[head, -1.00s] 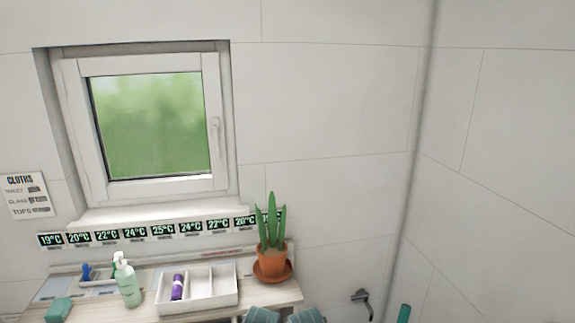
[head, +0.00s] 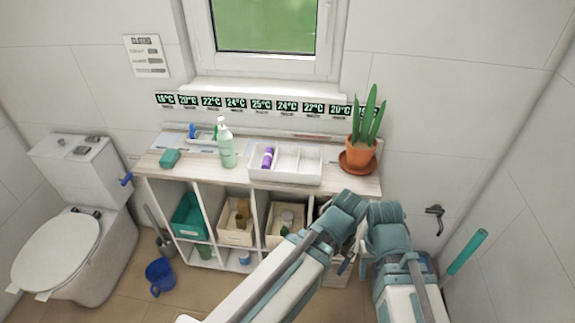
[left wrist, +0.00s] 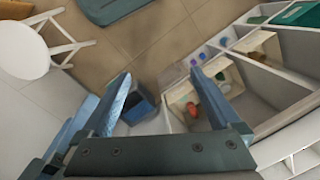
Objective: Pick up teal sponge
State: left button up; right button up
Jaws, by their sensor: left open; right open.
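The teal sponge (head: 170,158) lies at the left end of the wooden shelf top in the head view, left of a pump bottle. My two arms come in at the lower right, well apart from the sponge. My right gripper (head: 346,262) shows only partly among the arm links, over the right end of the shelf unit, and is open. My left gripper (left wrist: 162,95) shows in the left wrist view with its two fingers spread and nothing held. The sponge does not show in that view.
The pump bottle (head: 226,144), a white divided tray (head: 285,176) and a potted plant (head: 361,152) share the shelf top (head: 207,172). Bins fill the cubbies below. A toilet (head: 62,245) and a blue bucket (head: 161,277) stand left. A white stool (left wrist: 25,50) shows in the wrist view.

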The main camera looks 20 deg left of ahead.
aim_at(170, 158)
jog(key=u, duration=1.65)
